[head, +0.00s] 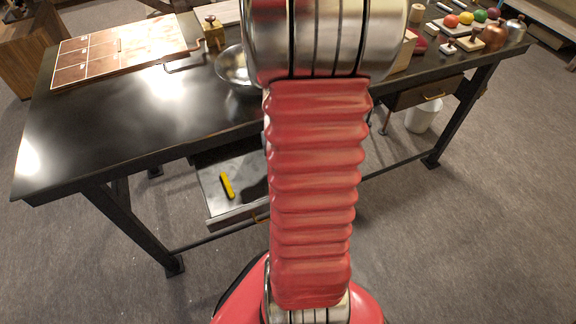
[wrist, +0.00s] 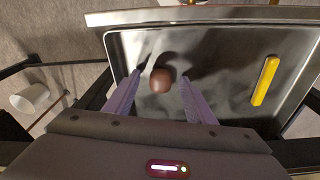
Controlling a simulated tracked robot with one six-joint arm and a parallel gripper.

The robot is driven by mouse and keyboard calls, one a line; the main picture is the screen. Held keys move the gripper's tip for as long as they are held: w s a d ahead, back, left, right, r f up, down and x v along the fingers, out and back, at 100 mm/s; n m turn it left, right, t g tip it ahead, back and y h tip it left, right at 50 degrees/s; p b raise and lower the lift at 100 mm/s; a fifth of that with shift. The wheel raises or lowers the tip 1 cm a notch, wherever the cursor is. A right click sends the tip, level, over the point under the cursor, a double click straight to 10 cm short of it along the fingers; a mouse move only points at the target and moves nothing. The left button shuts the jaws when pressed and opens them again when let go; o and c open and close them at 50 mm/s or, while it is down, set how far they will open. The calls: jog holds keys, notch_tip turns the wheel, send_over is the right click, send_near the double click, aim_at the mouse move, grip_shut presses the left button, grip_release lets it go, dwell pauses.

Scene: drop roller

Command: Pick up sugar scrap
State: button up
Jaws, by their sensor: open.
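A small rounded brown lump (wrist: 161,81), perhaps the sugar scrap, shows between the fingers of my gripper (wrist: 164,75) in the wrist view. It is over or in a grey metal drawer (wrist: 222,40). The fingers are spread apart, one on each side of the lump, with a gap showing on both sides. I cannot tell how high the fingertips are above the drawer floor. In the head view the lump and my gripper are hidden behind my arm; part of the open drawer (head: 213,196) shows under the table.
A yellow bar (wrist: 265,80) lies in the drawer right of the lump; it also shows in the head view (head: 227,185). The drawer's walls surround the lump. The black table (head: 120,130) stands above, with a metal bowl (head: 232,66) on it. A white bucket (head: 422,116) stands on the floor.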

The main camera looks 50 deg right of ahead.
dwell(0.5)
jog(key=c, duration=1.1)
notch_tip(320, 180, up, 10)
dwell(0.4)
dwell(0.4)
